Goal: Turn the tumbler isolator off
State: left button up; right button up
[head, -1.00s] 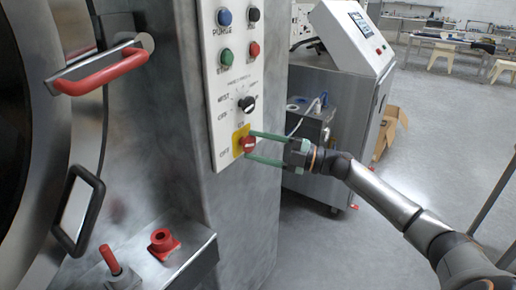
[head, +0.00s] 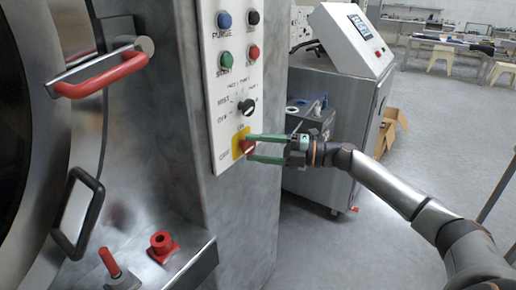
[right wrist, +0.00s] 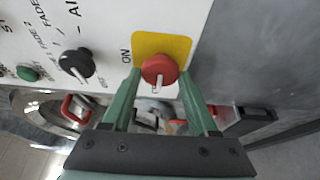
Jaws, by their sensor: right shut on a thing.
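The tumbler isolator is a red round knob (head: 248,147) on a yellow plate (head: 236,143), low on the white control panel. In the right wrist view the red knob (right wrist: 158,68) has a white bar pointing down the picture, and "ON" is printed left of the yellow plate (right wrist: 177,43). My right gripper (head: 250,148) has one green finger above the knob and one below it, shut on it. Its fingertips also flank the knob in the right wrist view (right wrist: 161,76). The left gripper is not in view.
A black selector knob (head: 246,107) sits just above the isolator, with several push buttons higher up. A washer door with a red handle (head: 103,76) is at left. A red fitting (head: 162,243) stands on the ledge below. A grey cabinet (head: 345,100) stands behind my right arm.

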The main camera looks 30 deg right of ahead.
jog(key=o, duration=1.4)
jog(key=shift+c, duration=0.2)
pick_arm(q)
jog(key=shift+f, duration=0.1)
pick_arm(e)
jog(key=shift+s+d+f, duration=0.1)
jog(key=shift+s+d, duration=0.15)
pick_arm(q)
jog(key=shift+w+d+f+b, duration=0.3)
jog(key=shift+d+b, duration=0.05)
jog(key=shift+b, duration=0.35)
pick_arm(e)
jog(key=v, duration=1.2)
jog(key=shift+r, duration=0.2)
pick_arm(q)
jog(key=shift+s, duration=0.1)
pick_arm(e)
jog(key=shift+a+f, duration=0.1)
